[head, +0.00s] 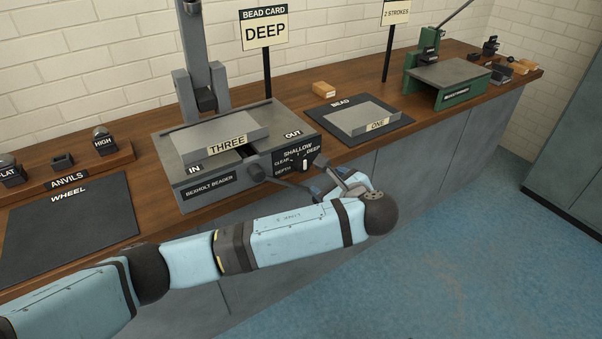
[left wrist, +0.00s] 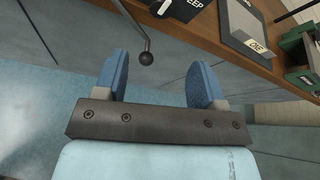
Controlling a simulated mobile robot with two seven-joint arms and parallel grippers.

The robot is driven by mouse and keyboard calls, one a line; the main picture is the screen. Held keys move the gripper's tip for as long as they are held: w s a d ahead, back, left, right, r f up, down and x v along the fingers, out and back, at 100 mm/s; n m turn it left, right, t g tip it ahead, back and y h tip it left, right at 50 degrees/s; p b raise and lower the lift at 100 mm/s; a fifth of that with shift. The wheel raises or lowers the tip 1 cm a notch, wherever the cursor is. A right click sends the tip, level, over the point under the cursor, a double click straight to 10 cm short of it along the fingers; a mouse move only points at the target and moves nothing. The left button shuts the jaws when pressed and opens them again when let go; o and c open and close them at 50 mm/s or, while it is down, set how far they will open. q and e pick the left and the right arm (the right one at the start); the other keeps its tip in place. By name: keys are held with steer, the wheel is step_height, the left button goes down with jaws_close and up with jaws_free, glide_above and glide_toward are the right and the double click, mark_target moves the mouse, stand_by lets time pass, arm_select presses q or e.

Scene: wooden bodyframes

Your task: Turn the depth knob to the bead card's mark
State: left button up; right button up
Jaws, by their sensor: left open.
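The grey beader (head: 215,178) stands on the bench. Its front has a depth knob (head: 304,165) with a white pointer, among the labels CLEAR, SHALLOW and DEEP. The pointer looks roughly upright, toward SHALLOW, but it is small. The bead card (head: 265,30) on a post behind reads DEEP. My left gripper (head: 328,187) is in front of and just below the right end of the beader, apart from the knob. In the left wrist view the gripper (left wrist: 157,76) is open with nothing held. The beader's panel corner with part of DEEP (left wrist: 192,8) shows at the top. My right gripper is out of view.
A crank rod with a dark ball end (left wrist: 146,58) hangs close ahead between the fingers. A sheet marked THREE (head: 215,137) lies on the beader; one marked ONE (head: 362,118) lies on the BEAD mat (head: 338,139). A green machine (head: 440,82) stands farther right.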

mark_target(304, 167)
arm_select(q)
steer(key=b+x, duration=0.1)
steer(key=x, duration=0.6)
steer(key=b+x, duration=0.2)
steer(key=x, duration=0.4)
steer(key=shift+w+a+r, duration=0.1)
steer(key=shift+w+a, duration=0.2)
steer(key=shift+w, duration=0.1)
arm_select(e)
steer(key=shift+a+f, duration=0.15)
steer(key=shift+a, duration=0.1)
